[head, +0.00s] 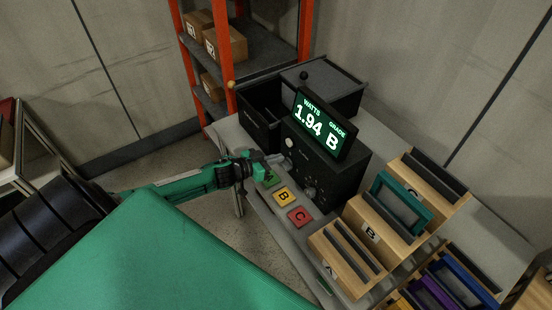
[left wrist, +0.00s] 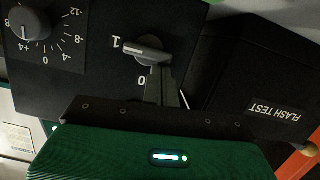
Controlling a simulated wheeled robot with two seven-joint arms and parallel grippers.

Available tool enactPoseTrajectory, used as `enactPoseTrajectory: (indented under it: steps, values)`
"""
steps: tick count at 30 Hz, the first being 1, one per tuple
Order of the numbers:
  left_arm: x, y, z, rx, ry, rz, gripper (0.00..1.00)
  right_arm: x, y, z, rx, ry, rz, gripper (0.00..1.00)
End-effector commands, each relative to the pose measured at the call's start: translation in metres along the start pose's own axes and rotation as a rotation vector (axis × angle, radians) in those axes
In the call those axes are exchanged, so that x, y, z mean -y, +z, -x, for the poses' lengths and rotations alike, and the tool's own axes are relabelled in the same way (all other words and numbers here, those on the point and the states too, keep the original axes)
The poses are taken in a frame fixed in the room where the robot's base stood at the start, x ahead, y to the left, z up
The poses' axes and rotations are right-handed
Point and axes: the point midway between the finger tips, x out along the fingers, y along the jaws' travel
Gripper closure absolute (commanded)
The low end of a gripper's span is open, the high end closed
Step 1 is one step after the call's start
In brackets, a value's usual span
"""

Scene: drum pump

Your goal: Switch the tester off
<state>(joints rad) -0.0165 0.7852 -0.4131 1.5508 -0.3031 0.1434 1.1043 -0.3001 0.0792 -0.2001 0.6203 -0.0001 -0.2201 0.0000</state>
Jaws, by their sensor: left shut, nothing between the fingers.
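The tester (head: 325,170) is a dark box on the bench. Its tilted display (head: 322,125) is lit and reads 1.94 watts, grade B. In the left wrist view its rotary switch (left wrist: 150,50) has a grey bar handle pointing toward the 1 mark, with the 0 mark below it. My left gripper (head: 278,159) is at the tester's front face near this switch. In the left wrist view the shut fingers (left wrist: 163,84) are just below the handle; I cannot tell whether they touch it. My right gripper is not in view.
A numbered dial (left wrist: 35,22) sits beside the switch. A black flash test box (left wrist: 255,85) adjoins the tester. Green, yellow (head: 283,196) and red (head: 299,216) pads lie in front. Wooden racks (head: 375,235) with framed panels stand at right, an orange shelf (head: 250,50) behind.

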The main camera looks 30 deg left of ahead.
Motion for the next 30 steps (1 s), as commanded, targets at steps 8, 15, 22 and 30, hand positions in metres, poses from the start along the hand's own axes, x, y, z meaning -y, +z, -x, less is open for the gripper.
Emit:
enactPoseTrajectory:
  steps: [8, 15, 22, 30]
  values:
    - [0.0013, 0.0004, -0.0002, 0.000, 0.013, 0.052, 1.00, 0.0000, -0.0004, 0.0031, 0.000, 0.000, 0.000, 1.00]
    - [0.0032, 0.0013, -0.0007, 0.000, 0.026, 0.105, 1.00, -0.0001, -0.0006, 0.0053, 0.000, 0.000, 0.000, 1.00]
    - [0.0046, 0.0033, -0.0008, 0.001, 0.041, 0.165, 1.00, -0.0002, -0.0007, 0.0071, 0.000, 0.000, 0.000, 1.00]
    - [0.0074, 0.0069, -0.0014, 0.002, 0.071, 0.282, 1.00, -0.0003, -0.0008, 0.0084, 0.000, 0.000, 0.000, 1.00]
